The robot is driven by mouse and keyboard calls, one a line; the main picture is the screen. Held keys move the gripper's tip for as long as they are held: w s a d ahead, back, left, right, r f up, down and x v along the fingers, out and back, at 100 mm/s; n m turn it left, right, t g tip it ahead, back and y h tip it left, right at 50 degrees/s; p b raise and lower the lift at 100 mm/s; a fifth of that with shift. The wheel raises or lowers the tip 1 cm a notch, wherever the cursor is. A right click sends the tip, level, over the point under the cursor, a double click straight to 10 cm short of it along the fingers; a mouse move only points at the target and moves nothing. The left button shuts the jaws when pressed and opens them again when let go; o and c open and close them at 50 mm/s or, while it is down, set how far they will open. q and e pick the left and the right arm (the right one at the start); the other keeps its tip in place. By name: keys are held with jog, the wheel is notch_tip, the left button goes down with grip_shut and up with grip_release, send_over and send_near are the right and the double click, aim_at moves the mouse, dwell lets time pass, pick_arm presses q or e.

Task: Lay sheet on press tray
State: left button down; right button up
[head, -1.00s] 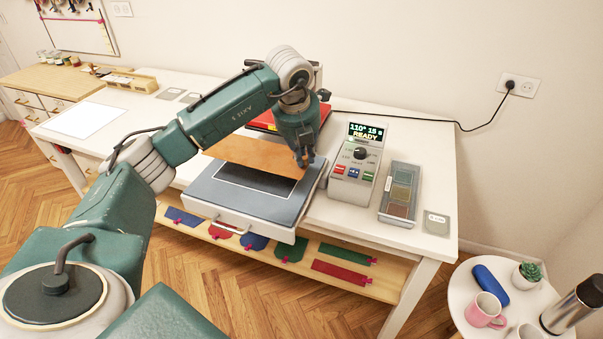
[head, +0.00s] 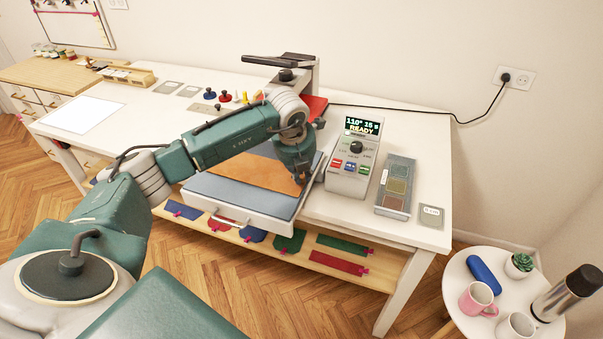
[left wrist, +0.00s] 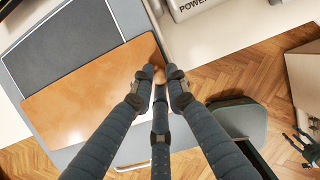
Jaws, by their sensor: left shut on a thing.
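The tan-orange sheet (head: 258,172) is over the grey press tray (head: 206,190), low and nearly level; I cannot tell whether it fully rests on it. My left gripper (head: 303,181) is shut on the sheet's right edge. In the left wrist view, its fingertips (left wrist: 160,82) pinch the sheet (left wrist: 95,92) near a corner, and the tray's dark pad (left wrist: 62,48) shows beyond the sheet. In that view a dark hand, likely my right gripper (left wrist: 303,146), is at the right edge with fingers apart and empty, off the table.
The press (head: 290,72) stands behind the tray. The control box (head: 353,160) reads READY, right of the tray. A swatch case (head: 396,186) lies beyond it. A white table (head: 460,290) with mugs is at the lower right.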

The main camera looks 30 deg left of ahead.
pick_arm(q)
jog(key=shift+f, duration=0.25)
jog(key=c, duration=1.7)
grip_release()
jog(key=shift+r, duration=0.1)
jog(key=shift+r+p, duration=0.35)
jog(key=shift+r+b, duration=0.25)
jog(key=shift+b, duration=0.15)
jog(key=b+v, duration=0.3)
jog(key=v, duration=0.8)
jog(key=shift+s+r+b, duration=0.15)
jog(key=shift+r+b, duration=0.05)
jog(key=shift+b, duration=0.2)
jog(key=shift+d, duration=0.1)
